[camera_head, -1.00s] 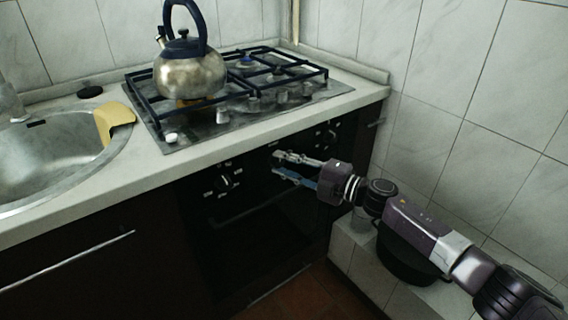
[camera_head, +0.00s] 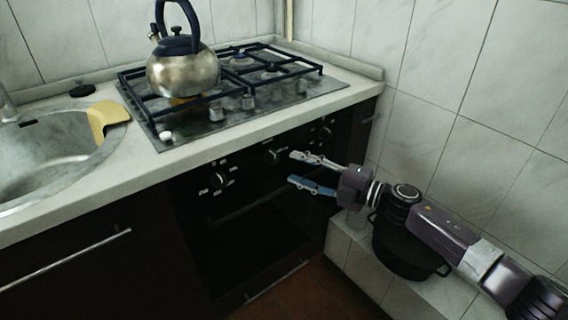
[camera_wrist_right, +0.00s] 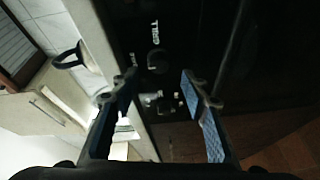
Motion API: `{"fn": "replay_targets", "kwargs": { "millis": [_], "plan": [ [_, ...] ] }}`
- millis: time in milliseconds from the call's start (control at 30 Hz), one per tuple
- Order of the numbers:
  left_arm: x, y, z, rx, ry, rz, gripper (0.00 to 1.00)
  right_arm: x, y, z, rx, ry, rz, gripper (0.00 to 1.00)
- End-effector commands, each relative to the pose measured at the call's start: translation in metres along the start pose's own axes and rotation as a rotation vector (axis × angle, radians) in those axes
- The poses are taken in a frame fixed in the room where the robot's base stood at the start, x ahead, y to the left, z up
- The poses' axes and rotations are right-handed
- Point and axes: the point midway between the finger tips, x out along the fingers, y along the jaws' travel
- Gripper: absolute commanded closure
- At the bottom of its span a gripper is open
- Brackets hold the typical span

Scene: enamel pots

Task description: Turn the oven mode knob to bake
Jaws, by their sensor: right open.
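The dark oven front carries a left knob (camera_head: 221,180) with white markings around it, a middle knob (camera_head: 272,155) and a right knob (camera_head: 326,131). I cannot read in the head view which one is the mode knob. My right gripper (camera_head: 291,168) is open and empty, its fingertips just right of the middle knob and apart from it. In the right wrist view a round dark knob (camera_wrist_right: 157,61) sits beyond the spread fingers, beside lettering that seems to read GRILL. A shiny knob-like shape shows between the fingers. My left gripper is not in view.
A kettle (camera_head: 184,74) stands on the gas hob (camera_head: 240,100) above the oven. The counter edge overhangs the panel. A tiled wall (camera_head: 450,90) rises at the right, with a dark pot (camera_head: 405,252) on a low ledge. A sink (camera_head: 50,158) is at the left.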

Motion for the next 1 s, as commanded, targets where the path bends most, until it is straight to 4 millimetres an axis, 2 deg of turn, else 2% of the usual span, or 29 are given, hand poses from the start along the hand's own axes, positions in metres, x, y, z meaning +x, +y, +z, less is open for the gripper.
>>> {"fn": "replay_targets", "kwargs": {
  "millis": [100,333,833,1000],
  "plan": [
    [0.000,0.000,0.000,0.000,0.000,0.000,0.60,-0.025,-0.001,0.000,0.000,-0.001,-0.002,0.58],
    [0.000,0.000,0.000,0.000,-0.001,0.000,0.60,-0.052,-0.001,-0.001,-0.001,0.001,-0.001,0.58],
    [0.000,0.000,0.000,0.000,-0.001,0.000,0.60,-0.055,-0.001,-0.001,0.000,0.002,0.000,0.58],
    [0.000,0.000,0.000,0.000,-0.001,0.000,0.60,-0.045,-0.008,-0.006,0.063,-0.046,0.040,0.58]
  ]
}}
